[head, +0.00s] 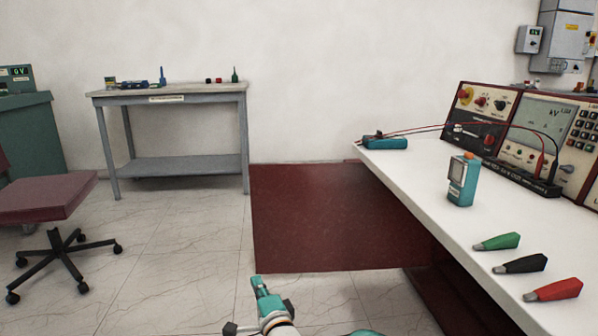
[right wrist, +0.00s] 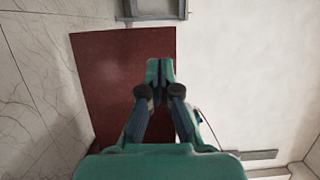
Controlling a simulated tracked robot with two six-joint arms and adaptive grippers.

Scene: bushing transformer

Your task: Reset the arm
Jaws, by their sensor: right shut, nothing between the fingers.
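My right gripper (head: 262,288) is at the bottom middle of the head view, low in front of the desk's dark red side panel. In the right wrist view its two teal fingertips (right wrist: 160,72) are together with nothing between them. The dark red panel (right wrist: 105,80) and pale wall show beyond the fingers there. My left gripper is not in view.
A white desk (head: 430,205) on the right holds a control panel (head: 525,130), a teal handheld device (head: 463,180) and green (head: 497,241), black (head: 520,263) and red (head: 555,290) clips. A grey table (head: 170,97) and a chair (head: 45,198) stand left.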

